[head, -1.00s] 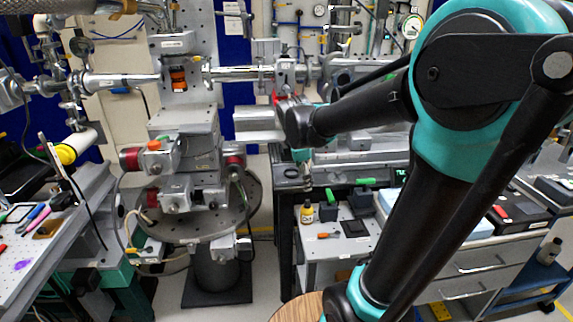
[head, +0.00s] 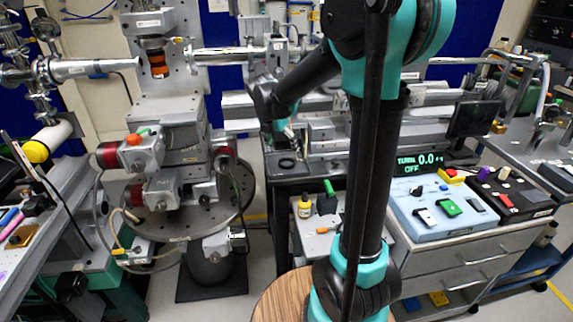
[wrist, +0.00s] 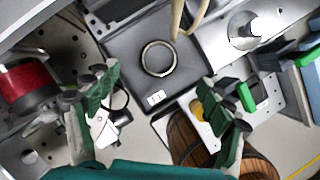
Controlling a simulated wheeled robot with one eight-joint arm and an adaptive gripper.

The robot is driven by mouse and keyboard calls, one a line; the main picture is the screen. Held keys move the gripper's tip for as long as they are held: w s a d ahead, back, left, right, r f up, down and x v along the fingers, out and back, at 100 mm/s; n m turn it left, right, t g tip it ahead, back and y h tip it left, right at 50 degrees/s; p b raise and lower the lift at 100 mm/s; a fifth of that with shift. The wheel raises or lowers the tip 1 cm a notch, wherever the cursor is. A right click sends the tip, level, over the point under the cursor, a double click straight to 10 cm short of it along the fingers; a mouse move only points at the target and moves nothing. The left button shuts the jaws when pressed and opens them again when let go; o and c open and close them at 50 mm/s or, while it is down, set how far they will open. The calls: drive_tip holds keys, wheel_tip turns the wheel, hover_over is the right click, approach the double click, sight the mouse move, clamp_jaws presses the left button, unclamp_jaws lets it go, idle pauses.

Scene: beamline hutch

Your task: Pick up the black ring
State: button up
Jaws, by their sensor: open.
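The black ring (wrist: 158,58) lies flat on a dark grey surface in the upper middle of the wrist view. In the head view the ring (head: 287,162) is a small dark loop on the dark bench top (head: 308,172). My gripper (wrist: 162,104) is open and empty, its two green fingers spread wide in the wrist view. The ring appears between and beyond the fingertips, apart from them. In the head view my gripper (head: 280,132) is small and partly hidden, above the back of that bench.
A metal stage with a red-ended motor (head: 110,155) is at left. A blue control box (head: 440,212) and a round wooden top (head: 282,298) are nearer.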

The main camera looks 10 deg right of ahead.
sight(286, 162)
drive_tip(key=x, duration=0.2)
drive_tip(key=shift+w+d+f, duration=0.1)
drive_tip(key=shift+w+f, duration=0.05)
drive_tip(key=shift+f, duration=0.15)
drive_tip(key=shift+s+a+x, duration=0.1)
drive_tip(key=shift+s+x, duration=0.05)
drive_tip(key=shift+x, duration=1.2)
drive_tip(key=shift+s+a+x, duration=0.15)
drive_tip(key=shift+x, duration=1.15)
drive_tip(key=shift+f, duration=0.15)
drive_tip(key=c, duration=1)
drive_tip(key=shift+c, duration=0.2)
wheel_tip(286, 162, up, 10)
